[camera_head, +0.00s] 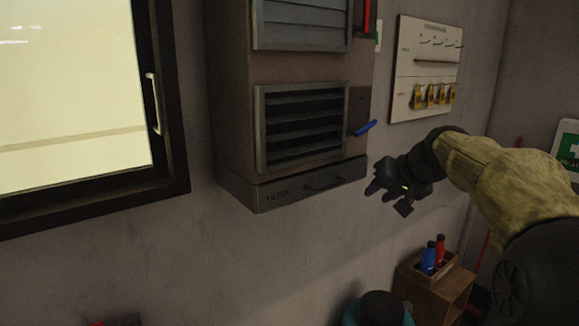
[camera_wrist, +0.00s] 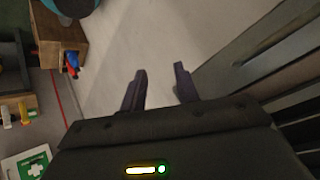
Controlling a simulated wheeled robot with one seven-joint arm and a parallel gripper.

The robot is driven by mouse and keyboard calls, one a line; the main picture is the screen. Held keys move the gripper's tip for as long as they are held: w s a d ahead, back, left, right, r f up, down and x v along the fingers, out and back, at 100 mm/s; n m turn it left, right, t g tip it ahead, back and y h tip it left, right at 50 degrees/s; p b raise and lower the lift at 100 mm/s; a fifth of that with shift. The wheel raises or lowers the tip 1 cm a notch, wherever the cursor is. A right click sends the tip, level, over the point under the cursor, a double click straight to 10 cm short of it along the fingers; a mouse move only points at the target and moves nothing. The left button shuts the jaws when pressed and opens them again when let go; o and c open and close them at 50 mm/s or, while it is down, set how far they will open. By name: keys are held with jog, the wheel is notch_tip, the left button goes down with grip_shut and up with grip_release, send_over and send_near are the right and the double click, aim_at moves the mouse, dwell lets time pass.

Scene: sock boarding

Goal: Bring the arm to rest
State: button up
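My gripper (camera_head: 387,197) is at the right of the head view, at the end of my arm, which is in a tan sleeve. It is in the air near the lower right corner of the wall unit marked FILTER (camera_head: 322,184). In the wrist view my gripper (camera_wrist: 160,86) shows two dark fingers standing apart with nothing between them. The grey wall is behind the gap. I cannot tell how far the fingers are from the wall unit.
The wall unit has a louvred panel (camera_head: 300,127) and a blue lever (camera_head: 366,128). A wooden box (camera_head: 437,290) with blue and red bottles stands below my arm. A window (camera_head: 75,95) is at left.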

jog(key=s+a+f+g+h, duration=0.1)
jog(key=s+a+f+g, duration=0.1)
jog(key=s+f, duration=1)
jog(key=s+a+f+n+g+h, duration=0.1)
jog(key=s+a+f+g+h, duration=0.1)
jog(key=s+f, duration=1)
notch_tip(320, 180, down, 5)
jog(key=shift+s+a+n+g, duration=0.3)
jog(key=shift+s+a+g, duration=0.15)
jog(key=shift+g, duration=0.55)
jog(key=shift+w+a, duration=0.1)
jog(key=shift+w, duration=0.05)
